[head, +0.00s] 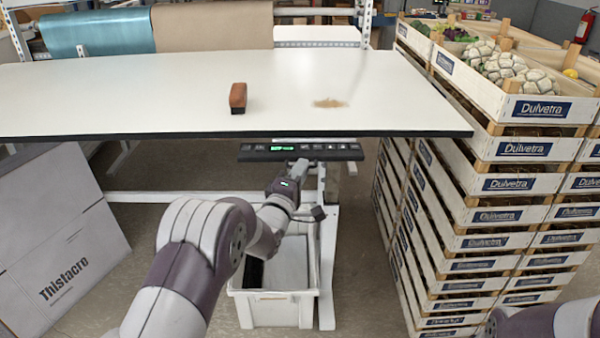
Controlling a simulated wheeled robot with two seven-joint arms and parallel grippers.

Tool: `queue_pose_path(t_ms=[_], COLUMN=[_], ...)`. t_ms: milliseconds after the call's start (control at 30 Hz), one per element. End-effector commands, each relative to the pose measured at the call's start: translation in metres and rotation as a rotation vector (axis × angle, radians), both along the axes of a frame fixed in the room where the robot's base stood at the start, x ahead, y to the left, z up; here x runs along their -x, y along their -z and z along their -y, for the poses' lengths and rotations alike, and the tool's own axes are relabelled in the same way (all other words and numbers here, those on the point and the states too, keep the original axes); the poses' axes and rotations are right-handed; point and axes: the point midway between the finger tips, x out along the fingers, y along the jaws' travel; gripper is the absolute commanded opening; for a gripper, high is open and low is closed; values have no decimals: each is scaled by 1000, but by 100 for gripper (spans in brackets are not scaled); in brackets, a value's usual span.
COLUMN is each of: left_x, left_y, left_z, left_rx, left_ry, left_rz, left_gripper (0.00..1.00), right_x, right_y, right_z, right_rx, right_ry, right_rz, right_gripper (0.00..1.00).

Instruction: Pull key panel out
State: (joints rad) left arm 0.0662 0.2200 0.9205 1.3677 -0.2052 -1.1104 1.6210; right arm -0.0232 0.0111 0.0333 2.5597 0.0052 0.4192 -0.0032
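The key panel (262,149) is a dark, narrow strip with a green display and several buttons, under the front edge of the white table (150,85). My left gripper (300,168) is just below the panel's right half. Its fingers are small and partly hidden by the wrist, so I cannot tell whether they are open or touch the panel. My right arm shows only at the bottom right corner, and its gripper is out of view.
A brown brush-like block (238,98) and a tan stain (330,103) are on the table. A white bin (274,308) stands below. Stacked Dulvetra crates (515,185) rise close on the right.

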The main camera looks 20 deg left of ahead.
Motion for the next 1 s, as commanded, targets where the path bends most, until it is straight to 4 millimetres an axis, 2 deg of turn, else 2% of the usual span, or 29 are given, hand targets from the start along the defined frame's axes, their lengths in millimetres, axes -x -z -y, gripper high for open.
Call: queue_pose_path(t_ms=[33,67,333,467,567,800,900,1000], left_x=[0,0,0,10,28,90,109,120], left_y=[1,1,0,2,5,16,19,20], left_z=[0,0,0,-2,-4,-11,-14,-15], left_rx=[0,0,0,0,0,0,0,0], left_ry=[0,0,-1,-1,-1,-2,-3,-1], left_rz=[-3,-2,0,1,1,-1,-2,-1], left_gripper=[29,34,34,34,34,34,34,34], right_x=[0,0,0,0,0,0,0,0], right_y=[0,0,0,1,3,8,8,9], right_z=[0,0,0,0,0,0,0,0], right_rx=[0,0,0,0,0,0,0,0], right_ry=[0,0,0,0,0,0,0,0], right_rz=[0,0,0,0,0,0,0,0], right_gripper=[43,43,43,43,43,43,43,43])
